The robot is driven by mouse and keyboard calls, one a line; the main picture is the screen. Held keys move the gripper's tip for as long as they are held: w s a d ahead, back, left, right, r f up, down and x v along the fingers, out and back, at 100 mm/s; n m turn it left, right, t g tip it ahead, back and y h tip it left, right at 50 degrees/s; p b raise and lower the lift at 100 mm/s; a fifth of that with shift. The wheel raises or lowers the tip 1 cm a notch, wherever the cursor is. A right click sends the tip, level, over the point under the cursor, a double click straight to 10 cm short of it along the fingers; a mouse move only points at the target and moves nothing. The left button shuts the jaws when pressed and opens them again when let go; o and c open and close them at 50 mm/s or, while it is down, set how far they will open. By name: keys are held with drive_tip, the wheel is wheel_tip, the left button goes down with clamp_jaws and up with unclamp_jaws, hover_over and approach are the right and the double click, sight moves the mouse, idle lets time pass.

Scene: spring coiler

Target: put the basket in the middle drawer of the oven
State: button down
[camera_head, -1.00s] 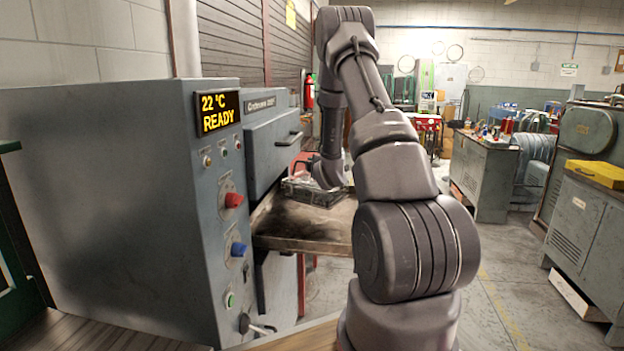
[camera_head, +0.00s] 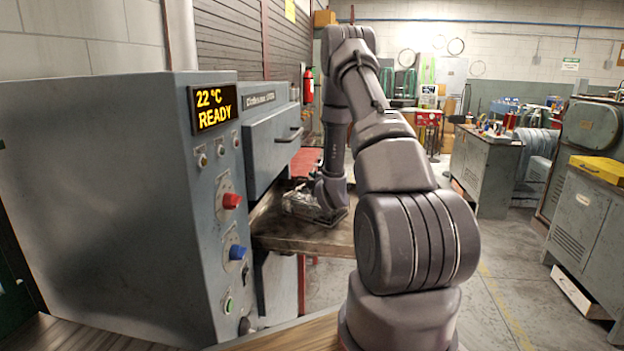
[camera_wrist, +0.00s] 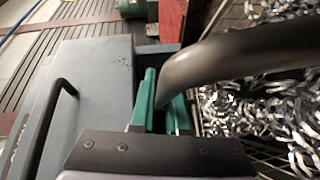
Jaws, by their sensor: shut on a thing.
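The grey oven (camera_head: 150,200) stands at the left, its display reading 22 °C READY. A sooty brown drawer slab (camera_head: 285,236) sticks out of its front, below a closed grey front with a handle (camera_head: 272,150). The dark wire basket (camera_head: 318,213), full of shiny metal curls, is over the slab's far part. I cannot tell whether it touches the slab. In the wrist view the basket's wire wall (camera_wrist: 215,133) and thick arched handle (camera_wrist: 225,62) are at the right. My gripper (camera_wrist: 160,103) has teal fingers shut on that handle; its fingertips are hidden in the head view.
Red (camera_head: 305,160) shows behind the slab. Workbenches (camera_head: 485,170) and a cabinet with a yellow case (camera_head: 600,170) stand at the right. Open floor (camera_head: 510,275) lies between them and my arm. A wooden surface (camera_head: 105,335) is at the front left.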

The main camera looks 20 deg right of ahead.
drive_tip(key=shift+f, duration=0.1)
drive_tip(key=c, duration=0.9)
unclamp_jaws()
drive_tip(key=shift+s, duration=0.2)
drive_tip(key=v, duration=0.7)
